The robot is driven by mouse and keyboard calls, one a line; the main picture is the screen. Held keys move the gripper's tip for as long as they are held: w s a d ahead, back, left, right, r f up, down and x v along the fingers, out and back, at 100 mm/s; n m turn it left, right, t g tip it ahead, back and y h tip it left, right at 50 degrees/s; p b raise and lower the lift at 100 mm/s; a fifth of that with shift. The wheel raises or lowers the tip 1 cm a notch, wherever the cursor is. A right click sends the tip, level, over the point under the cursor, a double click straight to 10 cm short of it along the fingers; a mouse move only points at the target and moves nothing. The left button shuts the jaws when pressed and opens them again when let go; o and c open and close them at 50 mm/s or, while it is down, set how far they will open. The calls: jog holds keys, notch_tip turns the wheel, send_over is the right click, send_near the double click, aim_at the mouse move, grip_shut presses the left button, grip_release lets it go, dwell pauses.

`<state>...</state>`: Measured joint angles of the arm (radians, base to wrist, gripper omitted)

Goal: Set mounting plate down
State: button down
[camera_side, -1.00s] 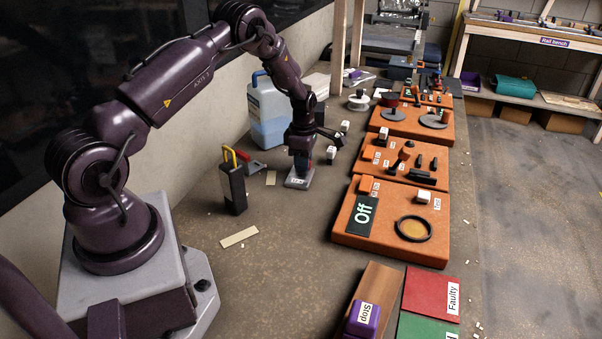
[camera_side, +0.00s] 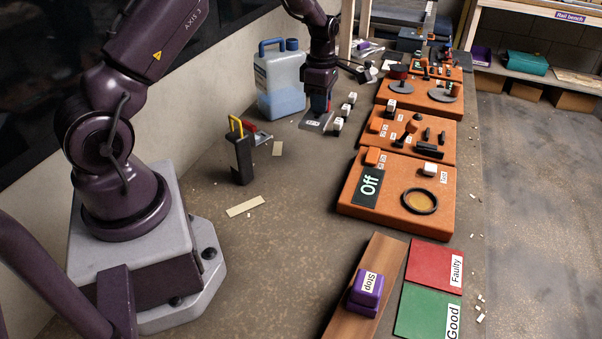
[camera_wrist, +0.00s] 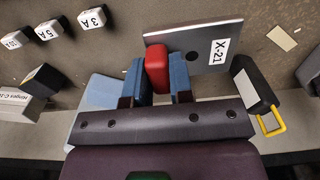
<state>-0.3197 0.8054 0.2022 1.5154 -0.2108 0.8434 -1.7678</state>
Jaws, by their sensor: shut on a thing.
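The mounting plate (camera_wrist: 208,46) is a flat grey plate labelled X-21 with a red upright grip (camera_wrist: 157,72). My gripper (camera_wrist: 157,80) is shut on the red grip, with a blue finger on either side. In the side view my gripper (camera_side: 321,108) points down, with the plate (camera_side: 313,124) under it, close to the bench top. I cannot tell whether the plate touches the bench.
White blocks (camera_side: 337,124) stand just right of the plate. A blue-capped jug (camera_side: 279,80) is at the left, and a dark padlock-like block with a yellow handle (camera_side: 242,160) is nearer.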

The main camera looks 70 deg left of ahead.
aim_at(321, 125)
jog(key=shift+m, duration=0.3)
jog(key=s+d, duration=0.1)
jog(key=d, duration=0.1)
jog(key=s+d, duration=0.1)
jog(key=d, duration=0.2)
jog(key=shift+s+d+f, duration=0.25)
jog(key=shift+s+d, duration=0.1)
jog(key=shift+s, duration=0.05)
jog(key=s+d+f, duration=0.1)
jog(key=s+f, duration=0.1)
jog(key=s+d+f, duration=0.1)
jog(key=s+f, duration=0.1)
jog(key=s+d+f, duration=0.2)
jog(key=shift+f, duration=2.25)
jog(key=shift+f, duration=0.1)
jog(key=c, duration=1)
grip_release()
